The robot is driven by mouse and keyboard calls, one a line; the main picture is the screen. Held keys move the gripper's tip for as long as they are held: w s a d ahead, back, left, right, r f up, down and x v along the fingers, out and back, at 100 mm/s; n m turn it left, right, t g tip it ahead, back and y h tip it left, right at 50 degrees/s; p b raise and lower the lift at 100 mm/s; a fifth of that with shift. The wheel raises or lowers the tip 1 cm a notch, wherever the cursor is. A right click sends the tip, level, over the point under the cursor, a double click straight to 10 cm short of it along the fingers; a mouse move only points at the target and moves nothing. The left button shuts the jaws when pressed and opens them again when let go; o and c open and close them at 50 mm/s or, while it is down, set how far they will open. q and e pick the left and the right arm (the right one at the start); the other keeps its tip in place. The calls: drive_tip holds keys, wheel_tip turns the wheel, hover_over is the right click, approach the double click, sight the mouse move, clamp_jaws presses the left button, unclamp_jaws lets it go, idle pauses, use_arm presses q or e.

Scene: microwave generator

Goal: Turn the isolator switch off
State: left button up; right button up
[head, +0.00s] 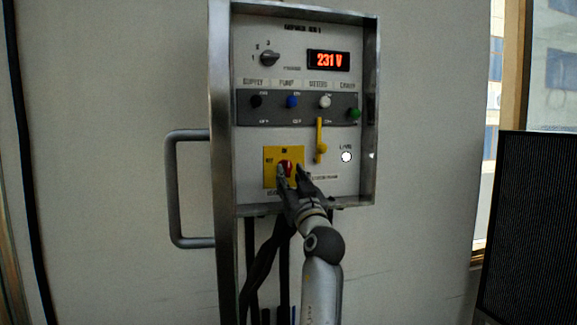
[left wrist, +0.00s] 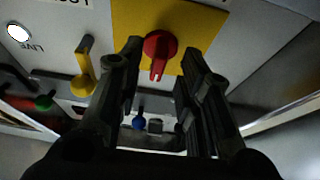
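The isolator switch is a red rotary knob (head: 287,167) on a yellow plate (head: 269,156), low on the control panel. In the left wrist view, where the panel appears upside down, the red knob (left wrist: 160,46) shows clearly on the yellow plate (left wrist: 205,25), its grip bar pointing down in the picture. My left gripper (head: 291,171) is in front of the knob. In the left wrist view its two fingers (left wrist: 162,52) are apart, one on each side of the knob, with visible gaps. Its fingers partly hide the knob in the head view. My right gripper is not in view.
A yellow lever (head: 320,140) and a lit white lamp (head: 346,156) are right of the switch. Above are a row of coloured toggles, a grey selector (head: 269,58) and a display (head: 328,60) reading 231 V. A metal frame surrounds the panel; a handle (head: 171,190) is at left.

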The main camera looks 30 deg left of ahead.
sight(287, 168)
use_arm(q)
drive_tip(key=shift+p+x, duration=0.3)
drive_tip(key=shift+x, duration=1)
drive_tip(key=shift+c, duration=0.3)
drive_tip(key=shift+d, duration=0.15)
clamp_jaws()
